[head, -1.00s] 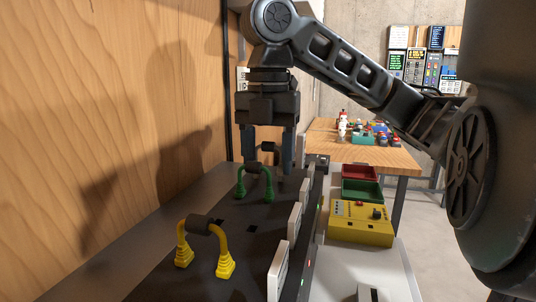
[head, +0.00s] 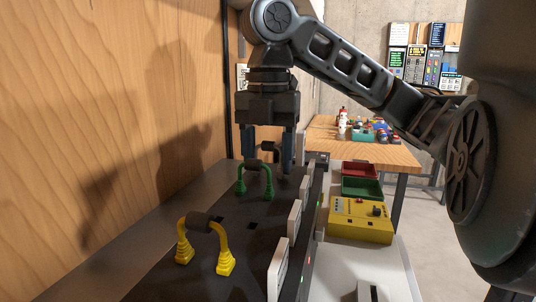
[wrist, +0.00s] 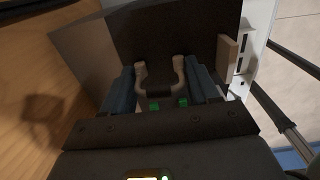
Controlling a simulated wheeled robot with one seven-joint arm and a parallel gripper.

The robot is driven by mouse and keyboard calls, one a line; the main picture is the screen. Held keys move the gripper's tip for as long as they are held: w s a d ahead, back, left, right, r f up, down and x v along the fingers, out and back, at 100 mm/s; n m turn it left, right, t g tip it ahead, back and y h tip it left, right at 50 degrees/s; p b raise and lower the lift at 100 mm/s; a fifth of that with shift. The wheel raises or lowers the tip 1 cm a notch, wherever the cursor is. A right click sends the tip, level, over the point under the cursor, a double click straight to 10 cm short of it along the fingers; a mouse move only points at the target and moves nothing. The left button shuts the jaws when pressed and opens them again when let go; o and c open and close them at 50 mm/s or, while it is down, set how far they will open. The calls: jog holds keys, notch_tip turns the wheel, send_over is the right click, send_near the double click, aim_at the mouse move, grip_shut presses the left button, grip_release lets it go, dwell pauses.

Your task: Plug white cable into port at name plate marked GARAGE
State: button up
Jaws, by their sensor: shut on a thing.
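The white cable (wrist: 141,77) is a short pale loop with a dark grip sleeve across its middle, seen in the wrist view. My gripper (wrist: 160,88) is shut on it, with one blue finger on each side. In the head view my gripper (head: 268,152) is low over the far part of the dark panel (head: 215,252). Only the cable's dark sleeve (head: 270,147) shows clearly there, between the fingers. Whether its plugs touch the panel I cannot tell. White name plates (head: 295,219) line the panel's right edge; their writing is unreadable from here, so GARAGE cannot be picked out.
A green cable (head: 268,182) stands just nearer than my gripper, and a yellow cable (head: 224,262) stands nearer still. Dark ports (head: 252,226) lie in the panel. A wooden wall (head: 110,120) rises at left. A yellow control box (head: 360,221) and red and green bins (head: 361,188) stand at right.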

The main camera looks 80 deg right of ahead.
jog(key=shift+f, duration=0.2)
dwell(0.4)
jog(key=o, duration=1.3)
jog(key=shift+r, duration=0.1)
jog(key=shift+r+p, duration=3.7)
